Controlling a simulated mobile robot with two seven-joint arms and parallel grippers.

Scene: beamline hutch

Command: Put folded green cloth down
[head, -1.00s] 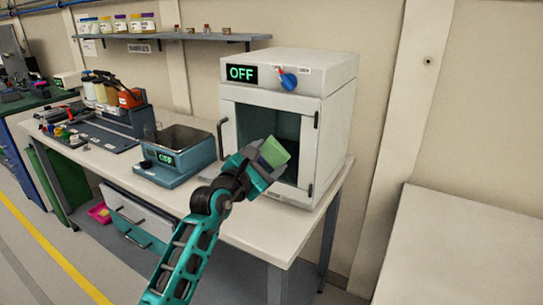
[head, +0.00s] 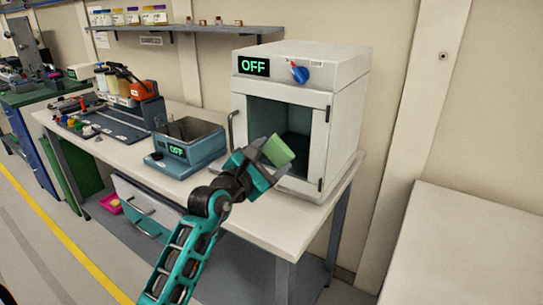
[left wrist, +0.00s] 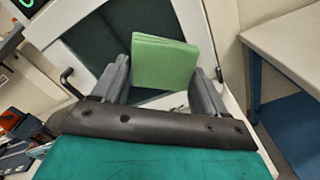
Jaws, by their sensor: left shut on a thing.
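The folded green cloth (head: 277,151) is a light green block with visible layers in the left wrist view (left wrist: 163,64). My left gripper (head: 262,163) is shut on it and holds it tilted in front of the white oven (head: 350,110). In the left wrist view the two fingers (left wrist: 163,84) stand on either side of the cloth. The cloth is above the bench's front edge, before the oven's dark window or opening. Whether that front is open or glazed I cannot tell. My right gripper is not in view.
The oven display reads OFF. A blue bath (head: 185,162), also reading OFF, stands left of the oven on the pale bench (head: 285,232). The bench front near the oven is clear. A shelf (head: 190,28) hangs behind. A pale bare tabletop (head: 465,250) lies at the right.

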